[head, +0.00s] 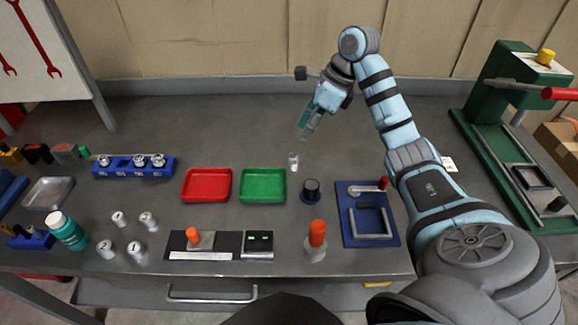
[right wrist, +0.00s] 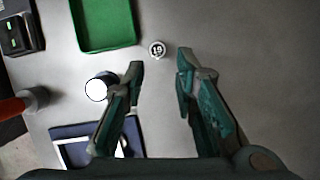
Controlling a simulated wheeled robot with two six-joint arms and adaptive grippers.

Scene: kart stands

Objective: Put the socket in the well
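A small silver socket (head: 293,162) stands upright alone on the grey table, just right of the green tray's back corner. In the right wrist view the socket (right wrist: 157,48) shows a round top marked with what looks like 19. My right gripper (head: 308,132) hangs above and behind the socket in the head view. In the right wrist view the right gripper (right wrist: 159,68) is open and empty, with the socket beyond its fingertips. A blue rack (head: 133,173) at the left holds 3 silver sockets, with a wider gap right of the leftmost. Its well openings are too small to make out. My left gripper is not in view.
A red tray (head: 207,185) and a green tray (head: 263,185) lie between rack and socket. A dark round piece (head: 311,190) and a blue board (head: 368,220) stand nearer. Several silver pieces (head: 119,219) and a teal bottle (head: 66,231) are front left. The back table is clear.

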